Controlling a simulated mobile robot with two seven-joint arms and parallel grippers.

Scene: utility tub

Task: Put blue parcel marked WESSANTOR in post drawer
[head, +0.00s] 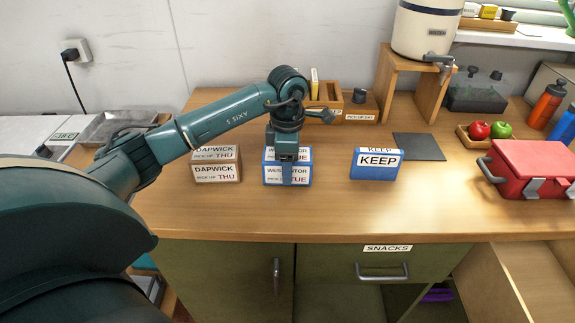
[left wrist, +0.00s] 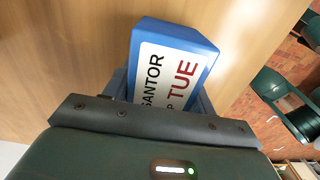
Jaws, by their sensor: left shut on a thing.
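The blue parcel (head: 272,173) stands on the wooden counter. Its white label reads in part WESSANTOR and TUE, with my gripper covering the middle. My left gripper (head: 287,180) comes down over it from above and is shut on it. In the left wrist view the blue parcel (left wrist: 178,60) sits between the jaws, its label showing SANTOR and TUE. An open drawer with a bare wooden inside (head: 525,285) shows at the lower right; no label on it can be read. My right gripper is not in view.
A brown DAPWICK parcel (head: 217,172) stands close left of the blue one, and a blue KEEP box (head: 376,170) stands to its right. A red toolbox (head: 535,165) sits at the right. The SNACKS drawer (head: 370,265) is shut. The counter's front strip is clear.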

